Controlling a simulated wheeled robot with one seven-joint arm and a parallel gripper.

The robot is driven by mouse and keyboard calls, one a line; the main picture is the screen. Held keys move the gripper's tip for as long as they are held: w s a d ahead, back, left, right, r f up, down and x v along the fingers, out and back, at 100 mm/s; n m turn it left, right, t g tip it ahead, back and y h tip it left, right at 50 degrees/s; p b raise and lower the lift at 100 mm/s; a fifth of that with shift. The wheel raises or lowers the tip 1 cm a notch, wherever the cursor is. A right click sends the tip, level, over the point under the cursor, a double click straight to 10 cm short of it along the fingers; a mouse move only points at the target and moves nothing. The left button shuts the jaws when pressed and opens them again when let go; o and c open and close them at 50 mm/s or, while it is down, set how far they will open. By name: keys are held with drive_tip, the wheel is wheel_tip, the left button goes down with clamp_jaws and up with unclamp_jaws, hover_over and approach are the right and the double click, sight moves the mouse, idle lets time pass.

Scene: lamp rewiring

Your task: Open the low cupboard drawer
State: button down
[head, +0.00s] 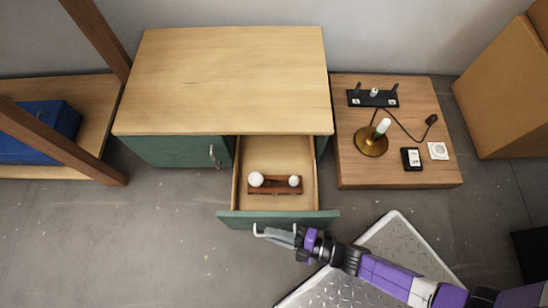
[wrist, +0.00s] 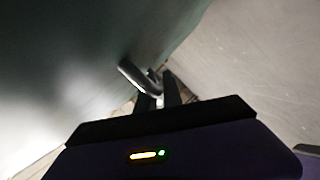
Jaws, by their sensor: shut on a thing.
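The low cupboard (head: 225,75) has a pale wood top and green fronts. Its drawer (head: 278,219) is pulled well out, with the green front facing the floor area near me. Inside lies a brown wooden holder with two white round bulbs (head: 274,185). My gripper (head: 262,231) is at the drawer front and shut on the drawer handle. In the wrist view the metal handle (wrist: 138,77) lies between my dark fingers (wrist: 160,90), close to the green drawer front (wrist: 90,50). Most of the handle is hidden by my gripper in the head view.
A green door with a handle (head: 213,155) is shut left of the drawer. A low wooden table (head: 400,175) on the right bears a brass lamp (head: 371,142), a socket and a black rack. A cardboard box (head: 505,95) stands far right.

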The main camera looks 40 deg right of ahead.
drive_tip(key=shift+s+a+f, duration=0.1)
drive_tip(key=shift+s+a, duration=0.25)
drive_tip(key=shift+s, duration=0.25)
drive_tip(key=shift+s+a, duration=0.35)
drive_tip(key=shift+s, duration=0.25)
drive_tip(key=c, duration=1.8)
unclamp_jaws()
drive_tip(key=shift+o, duration=0.2)
